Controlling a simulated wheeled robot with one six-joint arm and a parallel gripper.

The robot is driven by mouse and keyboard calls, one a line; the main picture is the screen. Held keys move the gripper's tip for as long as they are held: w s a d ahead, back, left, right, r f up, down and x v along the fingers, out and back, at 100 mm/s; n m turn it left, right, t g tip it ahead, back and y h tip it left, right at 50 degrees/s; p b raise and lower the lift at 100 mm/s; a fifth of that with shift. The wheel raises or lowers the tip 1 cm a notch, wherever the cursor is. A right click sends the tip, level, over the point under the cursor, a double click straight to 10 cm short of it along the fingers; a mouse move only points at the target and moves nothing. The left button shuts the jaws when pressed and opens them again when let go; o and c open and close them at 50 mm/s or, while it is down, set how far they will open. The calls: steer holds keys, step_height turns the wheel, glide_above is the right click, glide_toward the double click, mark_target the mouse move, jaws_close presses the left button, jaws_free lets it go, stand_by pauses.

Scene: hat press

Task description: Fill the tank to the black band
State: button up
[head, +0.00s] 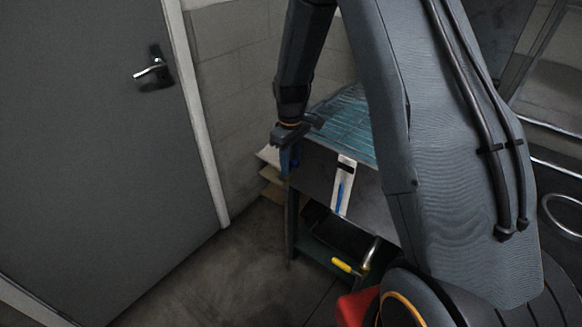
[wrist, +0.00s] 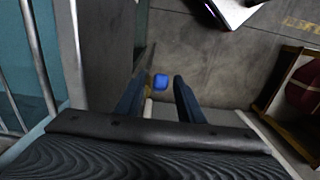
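The tank (head: 318,170) is a grey box with rippled blue-green water (head: 340,125) showing at its top. A white upright gauge (head: 349,178) on its front has a black band (head: 345,163) near the top. The gauge's blue column (head: 339,197) ends below that band. My gripper (head: 287,172) points down at the tank's left front corner. In the wrist view its two fingers (wrist: 158,88) stand apart with a small blue block-like thing (wrist: 160,81) seen between or beyond them. I cannot tell whether they touch it. A yellow-handled lever (head: 343,266) sits low under the tank.
A grey door (head: 95,130) with a metal handle stands at the left. Bare floor (head: 215,270) lies in front of the tank. A red thing (head: 354,306) is low beside my base. The wrist view shows an open box (wrist: 288,118) holding a dark red round thing (wrist: 303,90).

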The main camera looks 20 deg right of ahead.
steer(key=shift+f, duration=1.05)
jaws_close()
